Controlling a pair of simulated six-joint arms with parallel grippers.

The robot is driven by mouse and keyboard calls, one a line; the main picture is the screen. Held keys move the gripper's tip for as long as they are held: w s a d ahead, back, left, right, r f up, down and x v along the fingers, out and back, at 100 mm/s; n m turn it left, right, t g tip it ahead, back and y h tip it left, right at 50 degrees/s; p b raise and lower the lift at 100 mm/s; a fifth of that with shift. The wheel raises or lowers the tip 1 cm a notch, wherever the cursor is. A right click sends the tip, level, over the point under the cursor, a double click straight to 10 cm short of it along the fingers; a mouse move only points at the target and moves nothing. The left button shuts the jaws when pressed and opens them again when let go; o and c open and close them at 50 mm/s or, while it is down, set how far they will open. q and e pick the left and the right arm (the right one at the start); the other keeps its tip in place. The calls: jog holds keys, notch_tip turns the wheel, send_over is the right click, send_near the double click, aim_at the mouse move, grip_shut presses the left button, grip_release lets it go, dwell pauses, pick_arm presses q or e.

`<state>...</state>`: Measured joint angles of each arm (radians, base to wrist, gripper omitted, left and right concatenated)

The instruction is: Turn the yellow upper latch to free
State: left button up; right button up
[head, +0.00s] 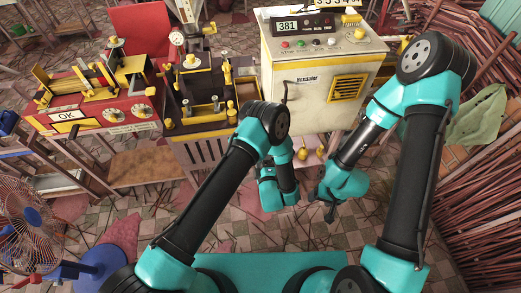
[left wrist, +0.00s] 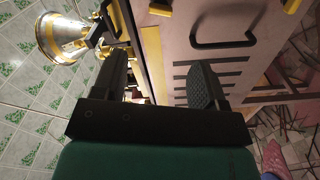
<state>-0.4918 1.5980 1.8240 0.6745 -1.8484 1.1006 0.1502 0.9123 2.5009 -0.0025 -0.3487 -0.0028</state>
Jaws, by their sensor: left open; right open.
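In the left wrist view my left gripper (left wrist: 160,62) is open, with its two dark fingers spread on either side of a panel edge with a yellow strip (left wrist: 155,55). Small yellow parts (left wrist: 160,8) show on the pale panel's top edge. I cannot tell which yellow part is the upper latch or how it is turned. In the head view the left wrist hangs in front of the machines and its fingers are hidden. My right gripper (head: 329,210) is open and empty, low over the floor, apart from the machines.
A dark extruder (head: 200,150) with yellow fittings stands between a red machine (head: 85,120) and a cream cabinet (head: 310,105). A yellow knob (head: 302,153) sits below the cabinet. A fan (head: 25,215) is at left; stick piles (head: 480,190) are at right.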

pick_arm(q)
jog(key=s, duration=0.5)
jog(key=shift+d, duration=0.4)
jog(key=w+a+f+m+g+h, duration=0.1)
jog(key=a+m+g+h, duration=0.2)
jog(key=a, duration=0.4)
jog(key=w+a+f+m+g, duration=0.1)
jog(key=a+m+g, duration=0.2)
jog(key=a+g, duration=0.3)
jog(key=s+a+r+m+g+h, duration=0.2)
jog(key=s+a+m+g, duration=0.2)
jog(key=s+a, duration=0.2)
jog(key=s+a+r+m+g+h, duration=0.1)
jog(key=s+a+m+g, duration=0.3)
jog(key=s, duration=0.5)
jog(key=shift+s+a+r+m+h, duration=0.3)
jog(key=shift+a+r+h, duration=0.1)
jog(key=shift+a+r, duration=0.55)
